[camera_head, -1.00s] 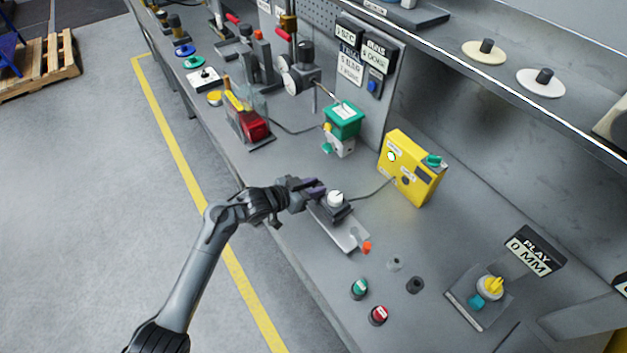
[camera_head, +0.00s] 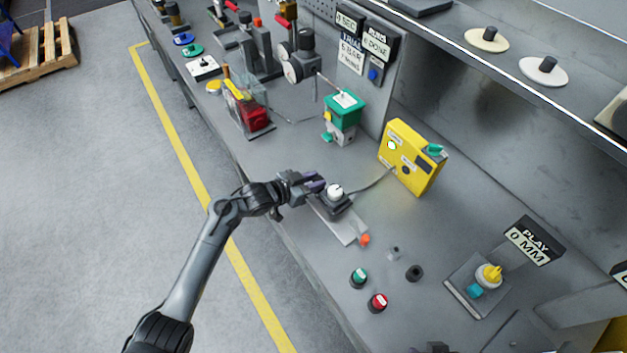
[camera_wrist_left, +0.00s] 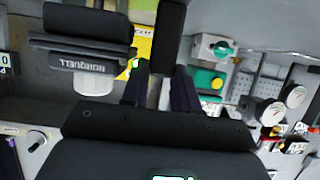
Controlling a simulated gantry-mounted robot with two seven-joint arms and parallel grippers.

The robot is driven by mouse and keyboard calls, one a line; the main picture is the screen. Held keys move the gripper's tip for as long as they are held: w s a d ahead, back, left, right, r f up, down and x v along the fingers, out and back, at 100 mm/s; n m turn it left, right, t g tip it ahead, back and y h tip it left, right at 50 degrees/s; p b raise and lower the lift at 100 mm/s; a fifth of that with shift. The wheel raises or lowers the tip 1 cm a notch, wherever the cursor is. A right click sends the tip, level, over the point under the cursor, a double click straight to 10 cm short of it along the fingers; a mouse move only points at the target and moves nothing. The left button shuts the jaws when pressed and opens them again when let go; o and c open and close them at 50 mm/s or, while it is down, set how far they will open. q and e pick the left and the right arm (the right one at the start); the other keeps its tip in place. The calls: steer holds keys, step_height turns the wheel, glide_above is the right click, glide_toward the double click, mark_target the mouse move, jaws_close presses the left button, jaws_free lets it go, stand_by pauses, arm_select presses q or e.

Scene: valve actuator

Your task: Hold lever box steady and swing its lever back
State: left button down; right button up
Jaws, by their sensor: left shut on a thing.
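The lever box appears to be the dark block with a white round knob (camera_head: 335,191) on the bench, with a cable running towards the yellow box. A flat grey plate (camera_head: 338,226) with an orange tip (camera_head: 364,240) lies beside it towards the front. My left gripper (camera_head: 315,184) is at the block's left side. In the left wrist view its purple-dark fingers (camera_wrist_left: 160,88) are shut on a black bar-like part (camera_wrist_left: 170,35). The dark lettered block (camera_wrist_left: 90,55) and a white cylinder (camera_wrist_left: 95,84) show next to them. A dark shape (camera_head: 435,347) at the bottom edge may be my right gripper.
The yellow box (camera_head: 408,165) stands behind the lever box. A green-topped unit (camera_head: 344,108) is further back. Green (camera_head: 358,277) and red (camera_head: 377,302) buttons and a dial plate (camera_head: 478,288) are to the front right.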

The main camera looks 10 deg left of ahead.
arm_select(q)
steer(key=shift+f, duration=0.45)
stand_by(0.9)
